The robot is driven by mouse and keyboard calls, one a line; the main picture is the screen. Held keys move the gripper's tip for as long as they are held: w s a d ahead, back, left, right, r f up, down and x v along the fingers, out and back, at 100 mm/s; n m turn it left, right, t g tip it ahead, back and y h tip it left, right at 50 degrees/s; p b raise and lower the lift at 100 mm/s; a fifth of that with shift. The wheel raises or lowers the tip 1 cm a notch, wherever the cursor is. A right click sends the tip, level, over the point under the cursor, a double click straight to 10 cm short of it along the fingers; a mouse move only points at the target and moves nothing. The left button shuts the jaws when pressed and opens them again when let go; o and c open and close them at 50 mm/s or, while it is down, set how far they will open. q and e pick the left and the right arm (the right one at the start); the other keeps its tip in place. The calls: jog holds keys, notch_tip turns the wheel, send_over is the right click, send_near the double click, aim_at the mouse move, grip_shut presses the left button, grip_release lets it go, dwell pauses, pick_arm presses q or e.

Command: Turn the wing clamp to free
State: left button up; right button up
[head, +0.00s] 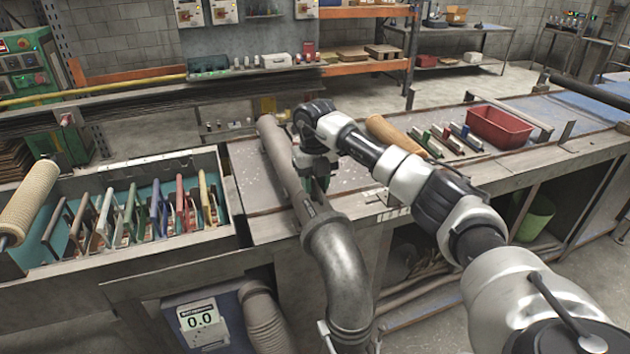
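A grey metal tube (283,165) runs along the bench and bends down at an elbow (338,245) over the front edge. My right arm comes in from the right, and its dark gripper (318,188) points down at the tube just above the elbow. The fingers are small and dark there, so I cannot tell whether they are open or touch the tube. I cannot make out a wing clamp for certain; the gripper may hide it. A small bracket or band (325,328) shows on the lower pipe. My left gripper is not in view.
A bin with several coloured frames (150,212) stands at the left. A red crate (500,127), several small blocks (450,139) and a tan roll (394,134) lie on the bench at the right. A box reading 0.0 (201,318) is below the bench.

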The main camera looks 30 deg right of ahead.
jog(key=shift+f, duration=0.45)
jog(key=shift+c, duration=0.3)
grip_shut()
